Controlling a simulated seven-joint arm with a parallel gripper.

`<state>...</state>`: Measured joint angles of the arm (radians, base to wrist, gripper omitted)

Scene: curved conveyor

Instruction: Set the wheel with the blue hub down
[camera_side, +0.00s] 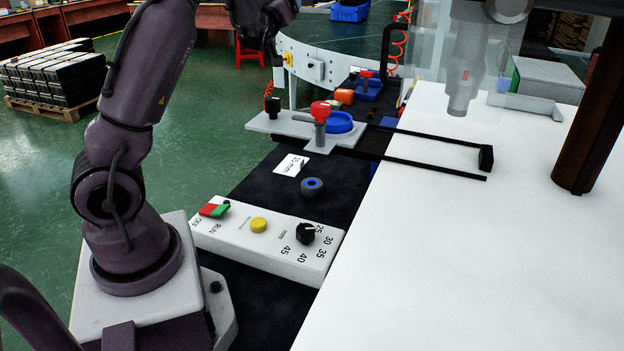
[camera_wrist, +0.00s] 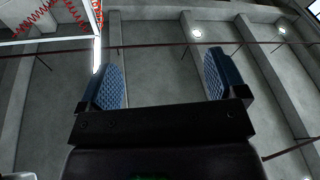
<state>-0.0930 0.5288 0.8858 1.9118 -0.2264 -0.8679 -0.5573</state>
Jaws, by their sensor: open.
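A small dark wheel with a blue hub (camera_side: 312,186) lies flat on the black mat in the side view, apart from anything gripping it. It is between the white control box and a white "30 mm" card (camera_side: 291,165). My gripper (camera_wrist: 160,78) shows in the wrist view with its two blue textured pads wide apart and nothing between them. It faces grey walls and beams there, and no wheel shows in that view. In the side view my arm reaches up past the top edge, so the gripper is not clearly seen there.
A white control box (camera_side: 270,243) with a red-green switch, a yellow button and a black dial stands in front of the wheel. Behind it is a grey fixture (camera_side: 265,124) with a red-knobbed clamp and a blue disc (camera_side: 339,122). A white table (camera_side: 480,260) spreads at right.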

